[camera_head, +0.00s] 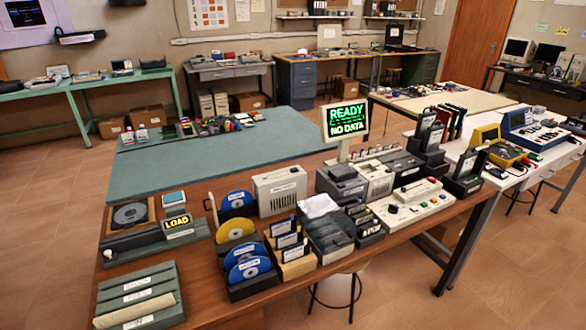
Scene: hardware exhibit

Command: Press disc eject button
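A disc player (128,238) with a wooden-framed bay stands at the left end of the brown table. A grey disc (130,213) shows in its bay. A small lit sign reading LOAD (178,221) stands at its right side. I cannot make out which part is the disc eject button; it is too small or unmarked at this distance. A monitor (346,120) with green READY and NO DATA text stands behind the middle devices. Blue and yellow discs (236,230) stand in black holders right of the player. My gripper is not in view.
The brown table (203,294) is crowded with a cream box (279,190), card racks and a control panel (412,206). A grey-green file tray (139,296) lies at the front left. A teal table (222,155) behind is mostly bare. Floor is open at the left.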

